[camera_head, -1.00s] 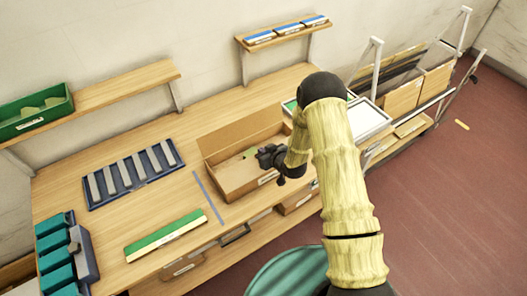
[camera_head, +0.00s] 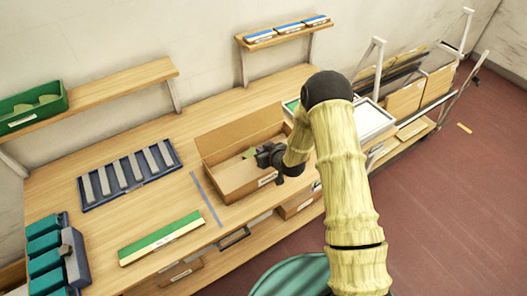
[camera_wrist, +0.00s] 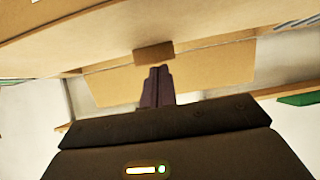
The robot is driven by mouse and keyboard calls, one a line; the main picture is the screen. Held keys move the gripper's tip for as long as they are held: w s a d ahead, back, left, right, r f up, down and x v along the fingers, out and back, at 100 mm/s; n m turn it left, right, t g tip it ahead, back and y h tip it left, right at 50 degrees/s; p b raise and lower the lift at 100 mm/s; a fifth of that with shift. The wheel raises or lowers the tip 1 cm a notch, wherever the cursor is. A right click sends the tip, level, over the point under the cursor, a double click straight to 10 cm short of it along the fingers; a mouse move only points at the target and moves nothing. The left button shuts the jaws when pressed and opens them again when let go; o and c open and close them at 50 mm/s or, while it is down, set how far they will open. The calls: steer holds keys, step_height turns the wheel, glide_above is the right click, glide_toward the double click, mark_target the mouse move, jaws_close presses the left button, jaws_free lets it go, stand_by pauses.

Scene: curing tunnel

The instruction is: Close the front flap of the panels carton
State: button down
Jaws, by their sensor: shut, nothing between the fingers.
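The open brown panels carton (camera_head: 235,139) stands on the wooden bench, with its back wall raised and something green inside. A white label shows on its front near the right corner. My gripper (camera_head: 264,156) is over the carton's right part in the head view, and my arm hides that end. In the wrist view my gripper's dark fingers (camera_wrist: 158,78) are shut together and empty. Their tips are close to a small brown tab (camera_wrist: 153,54) in front of a tan cardboard panel (camera_wrist: 210,75). I cannot tell for certain which part is the front flap, or whether the fingers touch it.
A blue rack of grey strips (camera_head: 130,174) and a green-topped box (camera_head: 161,238) lie left of the carton. Teal bins (camera_head: 45,246) stand at the bench's left end. A white-framed tray (camera_head: 372,121) and a cart with cartons (camera_head: 404,99) stand right of my arm.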

steer(key=shift+r+p, duration=0.3)
steer(key=shift+r, duration=0.5)
steer(key=s+d+r+b, duration=0.1)
steer(key=s+d+r, duration=0.1)
steer(key=r, duration=0.3)
steer(key=s+d+r+b, duration=0.1)
steer(key=s+d+r, duration=0.1)
steer(key=s+r, duration=0.2)
steer(key=shift+r, duration=0.9)
steer(key=shift+s+d, duration=0.1)
steer(key=shift+d, duration=0.05)
steer(key=s+d+r+m+g+h+b, duration=0.1)
steer(key=s+d+r+m+g+h, duration=0.3)
steer(key=s+d, duration=0.5)
steer(key=s+d+r+m+g+h, duration=0.1)
steer(key=s+d, duration=0.1)
steer(key=s, duration=0.4)
steer(key=s+d+r+m+g+h+b, duration=0.1)
steer(key=s+d+m, duration=0.1)
steer(key=s, duration=0.3)
steer(key=shift+s+d+r+g+h, duration=0.15)
steer(key=shift+s+d+g+h, duration=0.15)
steer(key=shift+s+g, duration=0.1)
